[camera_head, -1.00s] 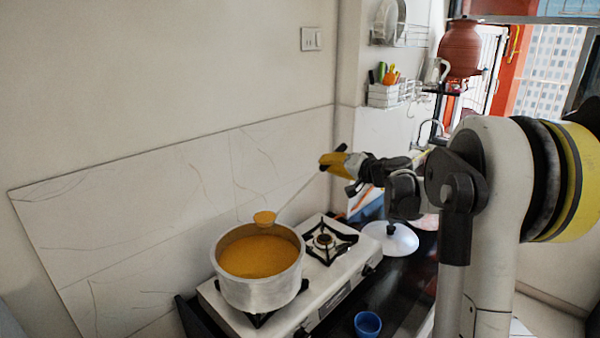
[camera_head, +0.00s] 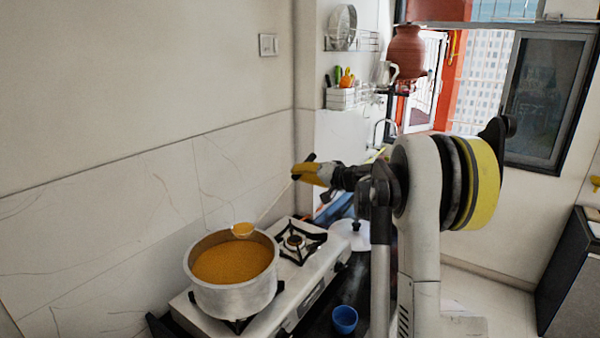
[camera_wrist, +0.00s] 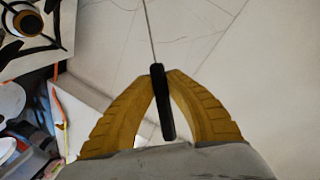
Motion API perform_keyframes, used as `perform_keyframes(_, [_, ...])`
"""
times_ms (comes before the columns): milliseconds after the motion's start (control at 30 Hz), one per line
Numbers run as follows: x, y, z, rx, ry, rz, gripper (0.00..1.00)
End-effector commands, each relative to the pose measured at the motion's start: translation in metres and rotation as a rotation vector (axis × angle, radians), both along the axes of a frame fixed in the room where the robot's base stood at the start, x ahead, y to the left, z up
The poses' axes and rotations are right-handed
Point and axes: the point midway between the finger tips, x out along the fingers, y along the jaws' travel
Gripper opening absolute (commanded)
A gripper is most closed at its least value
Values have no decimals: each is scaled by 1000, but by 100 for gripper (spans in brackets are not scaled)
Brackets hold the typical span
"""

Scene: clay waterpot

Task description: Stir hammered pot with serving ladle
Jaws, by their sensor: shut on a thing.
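The hammered pot (camera_head: 232,301) is a silver metal pot, nearly full of orange-brown liquid, on the left burner of the stove. The serving ladle's bowl (camera_head: 243,230) is above the pot's far rim and shows orange liquid; it looks clear of the pot's contents. Its thin shaft runs up right to my gripper (camera_head: 302,172). In the wrist view my gripper (camera_wrist: 162,75) has its yellow fingers shut on the ladle's black handle (camera_wrist: 164,112). The ladle's bowl is out of the wrist view.
The white stove (camera_head: 283,307) has a bare right burner (camera_head: 295,243). A white lid (camera_head: 350,236) lies right of it. A blue cup (camera_head: 344,320) stands on the dark counter in front. The tiled wall (camera_head: 95,245) rises close behind the pot.

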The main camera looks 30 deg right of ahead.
Motion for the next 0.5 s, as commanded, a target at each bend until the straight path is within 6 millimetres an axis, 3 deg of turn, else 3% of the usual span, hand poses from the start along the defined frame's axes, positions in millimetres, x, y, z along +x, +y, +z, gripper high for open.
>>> perform_keyframes(300, [0,0,-21,0,0,0,0])
perform_keyframes(500, [-4,9,-8,-48,-26,1,0])
